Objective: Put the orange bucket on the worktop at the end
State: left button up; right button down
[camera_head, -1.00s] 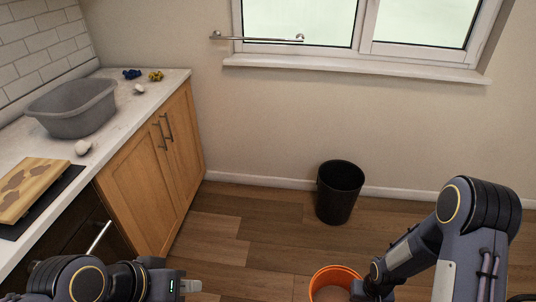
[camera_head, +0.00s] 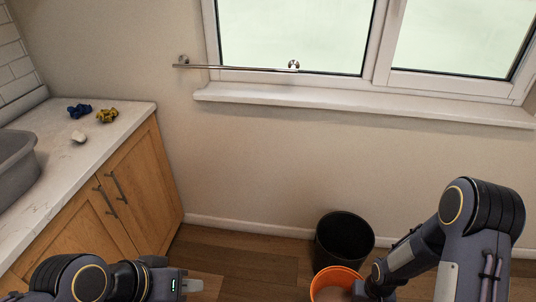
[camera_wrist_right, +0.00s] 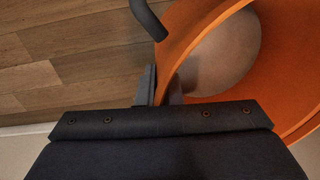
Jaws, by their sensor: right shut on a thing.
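The orange bucket (camera_head: 337,275) is at the bottom of the head view, right of centre, cut off by the frame edge. My right gripper (camera_wrist_right: 163,86) is shut on the wall of the bucket at its rim in the right wrist view. Inside the bucket (camera_wrist_right: 268,90) a rounded grey-brown surface shows; I cannot tell if it is contents or the bottom. The pale marbled worktop (camera_head: 105,150) is at the left, its end towards the window wall. My left gripper (camera_head: 190,286) is low in the head view, in front of the cabinet, with its jaw gap unclear.
A grey tub (camera_head: 14,165) stands at the left edge. A black bin (camera_head: 343,240) stands on the floor by the wall, just behind the bucket. Worktop surface near the front edge is bare.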

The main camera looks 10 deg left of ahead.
aim_at(60, 142)
jog(key=i+l+u, duration=0.1)
jog(key=i, duration=1.3)
jog(key=i+u, duration=0.15)
jog(key=u, duration=2.8)
